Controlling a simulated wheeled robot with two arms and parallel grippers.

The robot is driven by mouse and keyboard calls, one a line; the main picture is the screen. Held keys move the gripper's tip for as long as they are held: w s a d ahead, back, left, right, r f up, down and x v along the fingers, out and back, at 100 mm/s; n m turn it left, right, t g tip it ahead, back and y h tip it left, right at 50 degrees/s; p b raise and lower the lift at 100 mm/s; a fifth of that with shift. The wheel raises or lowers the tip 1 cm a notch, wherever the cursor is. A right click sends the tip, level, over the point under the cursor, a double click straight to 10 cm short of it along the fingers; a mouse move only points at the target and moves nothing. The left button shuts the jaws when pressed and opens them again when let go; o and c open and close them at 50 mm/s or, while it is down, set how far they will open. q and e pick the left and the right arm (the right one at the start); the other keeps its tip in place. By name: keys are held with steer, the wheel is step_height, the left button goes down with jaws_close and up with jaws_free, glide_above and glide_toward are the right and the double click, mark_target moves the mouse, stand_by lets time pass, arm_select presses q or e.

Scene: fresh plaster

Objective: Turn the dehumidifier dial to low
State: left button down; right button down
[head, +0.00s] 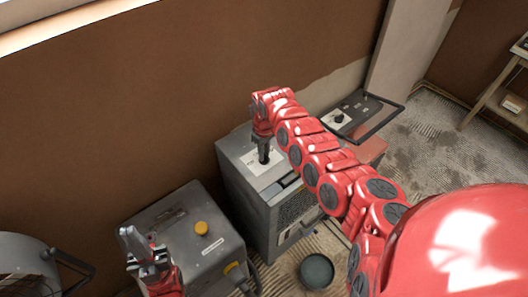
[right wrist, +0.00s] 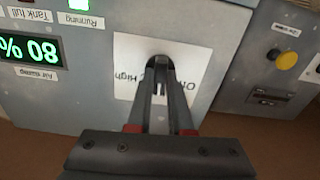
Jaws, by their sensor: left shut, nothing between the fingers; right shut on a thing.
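The dehumidifier (head: 236,156) is a grey box against the brown wall. Its top shows in the right wrist view with a white dial label (right wrist: 125,60), upside down, on which "High" and part of "Off" can be read. My right gripper (right wrist: 160,80) reaches down onto this label, shut on the dial, which its fingers mostly hide. The dial's pointing direction cannot be told. In the head view my right gripper (head: 264,155) stands over the label. My left gripper (head: 143,258) is shut and empty at the lower left, in front of the neighbouring grey box.
A green display (right wrist: 30,50) reads 80 %, with a lit "Running" lamp (right wrist: 80,4). A grey box (head: 180,225) with a yellow knob (head: 201,228) stands left of the dehumidifier. A machine with a black knob (head: 339,117) stands behind my right arm. A dark bucket (head: 316,270) is on the floor.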

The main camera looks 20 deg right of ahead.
steer(key=shift+m, duration=0.4)
steer(key=c, duration=0.8)
jaws_free()
step_height(320, 180, up, 8)
steer(key=b, duration=0.3)
steer(key=shift+w+r+b, duration=0.1)
steer(key=shift+w+b, duration=0.05)
steer(key=shift+b, duration=0.15)
step_height(320, 180, up, 9)
steer(key=shift+r+b, duration=0.1)
steer(key=shift+b, duration=0.35)
